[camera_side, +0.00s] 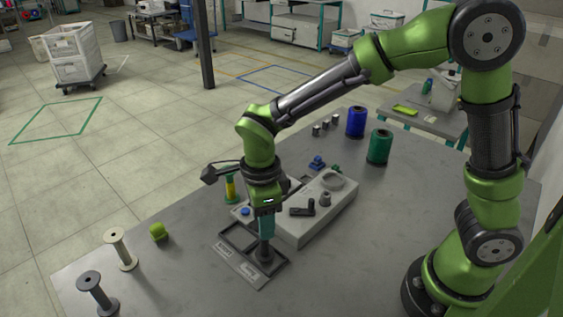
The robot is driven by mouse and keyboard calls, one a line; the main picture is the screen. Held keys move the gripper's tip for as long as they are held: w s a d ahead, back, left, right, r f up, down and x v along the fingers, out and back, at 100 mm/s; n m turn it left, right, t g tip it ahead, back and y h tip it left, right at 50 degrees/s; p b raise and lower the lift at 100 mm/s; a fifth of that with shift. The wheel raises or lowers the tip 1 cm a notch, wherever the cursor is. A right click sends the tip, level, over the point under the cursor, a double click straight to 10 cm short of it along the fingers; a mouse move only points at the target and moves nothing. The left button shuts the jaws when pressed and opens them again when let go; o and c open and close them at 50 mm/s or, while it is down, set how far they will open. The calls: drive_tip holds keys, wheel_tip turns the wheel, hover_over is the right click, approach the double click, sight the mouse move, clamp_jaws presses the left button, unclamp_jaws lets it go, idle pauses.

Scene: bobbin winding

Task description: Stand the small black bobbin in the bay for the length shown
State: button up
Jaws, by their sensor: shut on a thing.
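My gripper (266,240) points down over the bay stand at the front of the winding machine. It is shut on a small dark object that looks like the black bobbin (265,254), which is upright and partly covered by the fingers. The bay stand (237,260) is a flat grey plate with dark square frames and white labels on its front edge; the label text is too small to read. The bobbin is at the right-hand frame; I cannot tell whether its foot touches the plate. The winding machine (335,213) is a light grey box; no length can be read.
A dark grey spool (96,291), a cream spool (120,249) and a lime-green object (158,231) stand at the left. A yellow-green spool (230,188) is behind my gripper. Blue (356,122) and green (379,147) thread cones stand at the back. The front tabletop is clear.

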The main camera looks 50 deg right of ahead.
drive_tip(key=shift+f, duration=0.15)
drive_tip(key=shift+f, duration=0.35)
idle(0.5)
drive_tip(key=o, duration=0.9)
drive_tip(key=shift+r, duration=3.5)
